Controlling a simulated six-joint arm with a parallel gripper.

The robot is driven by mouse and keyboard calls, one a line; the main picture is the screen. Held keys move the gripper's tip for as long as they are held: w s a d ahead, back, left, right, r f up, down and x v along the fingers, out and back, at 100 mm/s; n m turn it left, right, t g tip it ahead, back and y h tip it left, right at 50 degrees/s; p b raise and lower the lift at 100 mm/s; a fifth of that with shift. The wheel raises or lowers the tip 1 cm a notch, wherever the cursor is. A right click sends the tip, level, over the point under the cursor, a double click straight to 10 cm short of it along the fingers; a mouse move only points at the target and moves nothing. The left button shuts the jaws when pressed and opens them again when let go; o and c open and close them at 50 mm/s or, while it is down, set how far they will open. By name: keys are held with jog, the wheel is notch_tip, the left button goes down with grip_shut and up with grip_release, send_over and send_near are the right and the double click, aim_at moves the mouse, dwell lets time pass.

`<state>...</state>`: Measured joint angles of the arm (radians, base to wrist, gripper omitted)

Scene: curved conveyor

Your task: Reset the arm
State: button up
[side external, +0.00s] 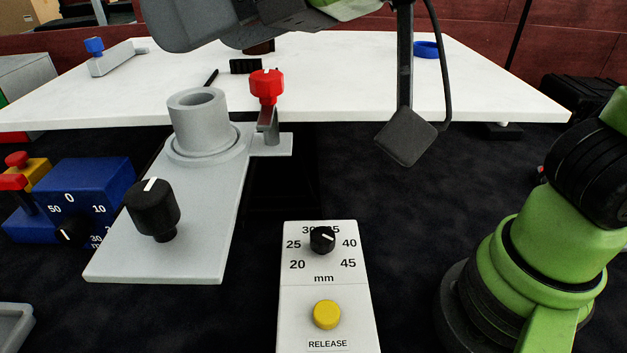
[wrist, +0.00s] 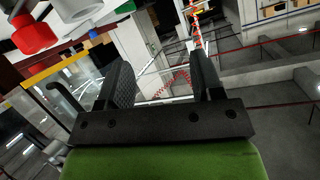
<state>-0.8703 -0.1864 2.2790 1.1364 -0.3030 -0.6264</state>
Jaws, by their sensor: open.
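My gripper (wrist: 160,68) shows in the wrist view, with two dark ridged fingers standing well apart. Nothing is between the fingers. Beyond them I see the room, tilted, with walls, rails and a red coiled line far off. In the side external view my grey and green arm crosses the top edge, above the white table (side external: 480,85). I cannot make out the fingertips there. The grey fixture plate (side external: 190,220) with its upright hollow cylinder (side external: 197,115) stands in front of the table, below the arm.
A red knob (side external: 266,85) and a black knob (side external: 152,208) stand up from the fixture. A white control box (side external: 300,310) with a yellow button is in front, and a blue dial box (side external: 95,190) is at left. A blue ring (side external: 427,50) lies on the table.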

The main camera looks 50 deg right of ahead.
jog(key=s+d+f+m+g+h, duration=0.1)
jog(key=s+d+f+m+h, duration=0.1)
jog(key=d, duration=0.4)
jog(key=s+d+f+m+g+h, duration=0.1)
jog(key=s+d+m+h, duration=0.1)
jog(key=d, duration=0.4)
jog(key=s+d+f+m+g+h, duration=0.1)
jog(key=s+d+f+m+h, duration=0.1)
jog(key=s+d+m, duration=0.2)
jog(key=d, duration=0.3)
jog(key=shift+s+f+g, duration=0.3)
jog(key=shift+s+g, duration=0.1)
